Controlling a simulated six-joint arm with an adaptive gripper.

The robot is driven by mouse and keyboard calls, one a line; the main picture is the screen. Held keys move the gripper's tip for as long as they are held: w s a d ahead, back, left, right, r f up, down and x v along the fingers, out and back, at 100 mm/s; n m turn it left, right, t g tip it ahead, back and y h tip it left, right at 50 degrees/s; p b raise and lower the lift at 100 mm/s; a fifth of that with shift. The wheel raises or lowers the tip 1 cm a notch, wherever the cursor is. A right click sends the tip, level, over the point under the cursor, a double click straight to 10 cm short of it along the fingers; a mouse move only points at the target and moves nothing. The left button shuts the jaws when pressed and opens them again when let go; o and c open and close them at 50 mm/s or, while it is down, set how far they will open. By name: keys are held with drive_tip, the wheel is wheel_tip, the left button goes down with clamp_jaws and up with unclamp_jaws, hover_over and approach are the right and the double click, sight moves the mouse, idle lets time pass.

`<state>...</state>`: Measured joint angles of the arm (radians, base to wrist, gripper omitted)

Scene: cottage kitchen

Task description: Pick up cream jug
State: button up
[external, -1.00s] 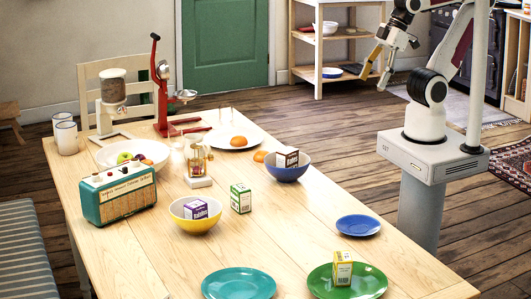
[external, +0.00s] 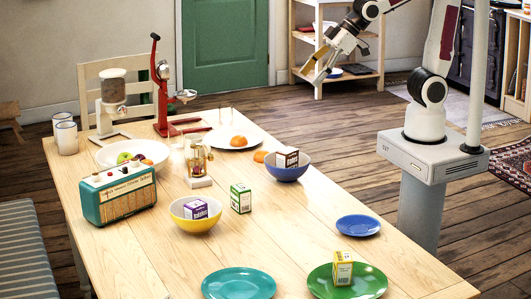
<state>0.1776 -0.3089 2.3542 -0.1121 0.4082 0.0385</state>
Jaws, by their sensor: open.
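I cannot make out a cream jug for certain in the external view. Two pale cups (external: 66,138) stand at the table's far left corner; their handles or spouts are too small to tell. My gripper (external: 312,76) is open and empty, in the air beyond the table's far right edge. It points down and to the left, in front of the wooden shelf, well apart from everything on the table.
The table (external: 290,235) holds a teal radio (external: 119,194), a red juicer press (external: 160,90), a yellow bowl (external: 195,222) with a purple box, a blue bowl (external: 288,172) with a box, and several plates. The table's middle front is clear.

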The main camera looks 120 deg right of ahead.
drive_tip(key=w+d+f+m+t+h, duration=0.1)
drive_tip(key=w+d+f, duration=0.3)
drive_tip(key=w+d, duration=0.35)
drive_tip(key=w+d+f+t, duration=0.1)
drive_tip(key=w+d+f, duration=0.3)
drive_tip(key=w+d, duration=0.4)
drive_tip(key=m+t+h, duration=0.1)
drive_tip(key=t, duration=0.2)
approach(195, 138)
drive_tip(key=w+a, duration=0.2)
drive_tip(key=w, duration=0.1)
drive_tip(key=shift+s+f, duration=0.1)
drive_tip(key=shift+s, duration=0.05)
drive_tip(key=shift+x, duration=1.3)
drive_tip(key=shift+x, duration=2.6)
